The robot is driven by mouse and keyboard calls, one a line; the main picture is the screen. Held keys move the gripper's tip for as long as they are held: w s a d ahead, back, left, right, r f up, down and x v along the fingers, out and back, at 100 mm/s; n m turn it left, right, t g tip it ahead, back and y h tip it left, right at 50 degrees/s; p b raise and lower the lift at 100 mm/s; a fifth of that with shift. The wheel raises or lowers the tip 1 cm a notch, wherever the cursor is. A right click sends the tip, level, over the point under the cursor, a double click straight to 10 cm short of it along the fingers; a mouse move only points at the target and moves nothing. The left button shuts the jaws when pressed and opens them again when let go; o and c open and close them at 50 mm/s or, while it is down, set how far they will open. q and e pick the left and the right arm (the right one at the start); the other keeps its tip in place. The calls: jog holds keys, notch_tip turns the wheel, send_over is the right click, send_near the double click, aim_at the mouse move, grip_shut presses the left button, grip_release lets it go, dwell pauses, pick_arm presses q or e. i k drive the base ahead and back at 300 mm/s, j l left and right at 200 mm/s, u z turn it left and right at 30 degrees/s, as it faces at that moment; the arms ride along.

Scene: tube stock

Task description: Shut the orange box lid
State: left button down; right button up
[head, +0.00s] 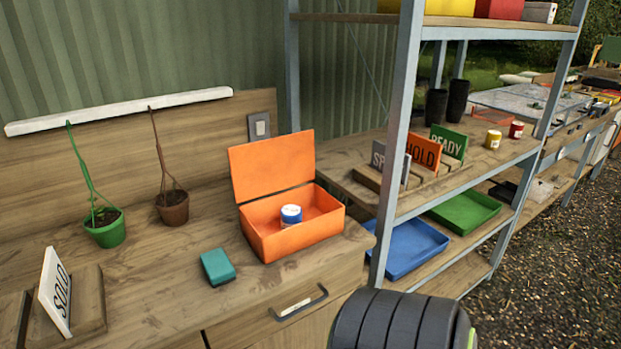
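The orange box (290,240) stands on the wooden bench with its lid (272,165) raised. The lid stands up from the box's back edge, so the box is open at the top.
A teal block (217,267) lies on the bench left of the box's front. Potted plants in a green pot (107,230) and a brown pot (173,207) stand further left. A SOLD sign (56,291) is at the front left. A metal shelf post (396,150) rises right of the box.

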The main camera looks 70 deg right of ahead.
aim_at(258, 169)
jog(key=z, duration=2.05)
